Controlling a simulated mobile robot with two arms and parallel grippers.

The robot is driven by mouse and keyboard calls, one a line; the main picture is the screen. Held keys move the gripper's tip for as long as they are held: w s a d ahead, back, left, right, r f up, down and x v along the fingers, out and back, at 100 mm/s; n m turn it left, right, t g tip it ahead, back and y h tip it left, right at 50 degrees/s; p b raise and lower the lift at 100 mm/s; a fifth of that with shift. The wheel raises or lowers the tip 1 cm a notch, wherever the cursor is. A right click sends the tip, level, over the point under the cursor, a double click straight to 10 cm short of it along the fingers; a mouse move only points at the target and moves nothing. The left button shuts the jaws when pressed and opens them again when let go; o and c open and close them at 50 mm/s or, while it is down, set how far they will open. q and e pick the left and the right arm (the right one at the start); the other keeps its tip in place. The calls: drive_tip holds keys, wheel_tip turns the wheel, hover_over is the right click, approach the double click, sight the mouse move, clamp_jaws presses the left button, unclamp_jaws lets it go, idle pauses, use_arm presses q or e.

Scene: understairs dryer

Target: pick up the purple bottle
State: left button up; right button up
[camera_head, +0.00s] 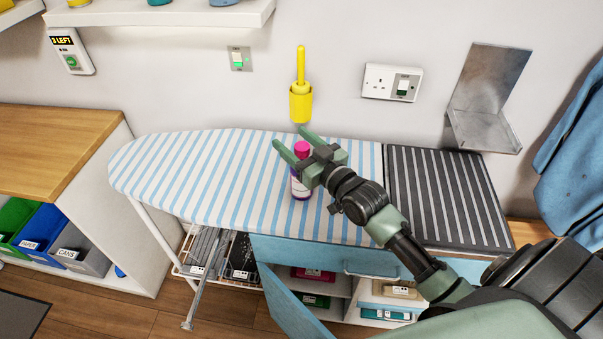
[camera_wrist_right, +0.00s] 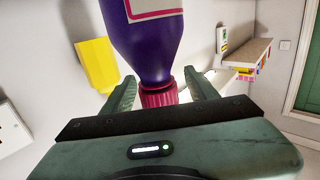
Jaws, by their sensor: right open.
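The purple bottle (camera_head: 300,187) with its pink cap (camera_head: 302,149) stands upright on the blue-and-white striped ironing board (camera_head: 200,180). My right gripper (camera_head: 289,137) is open at the height of the cap, its fingers pointing left and away. In the right wrist view the bottle (camera_wrist_right: 150,45) appears upside down, and its pink cap (camera_wrist_right: 159,94) shows between the two open fingers (camera_wrist_right: 160,86). I cannot tell whether a finger touches the cap. Part of the bottle is hidden behind my right gripper in the head view. My left gripper is not in view.
A yellow holder with a brush (camera_head: 301,100) is on the wall behind the bottle. A dark ribbed panel (camera_head: 445,195) and a metal bracket (camera_head: 487,100) are at the right. An open blue door (camera_head: 292,300) is below. The board's left part is clear.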

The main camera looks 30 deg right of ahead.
drive_tip(key=c, duration=1.2)
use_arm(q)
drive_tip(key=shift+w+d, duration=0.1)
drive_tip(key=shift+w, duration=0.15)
use_arm(e)
clamp_jaws()
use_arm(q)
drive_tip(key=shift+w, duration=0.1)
use_arm(e)
drive_tip(key=shift+r, duration=0.1)
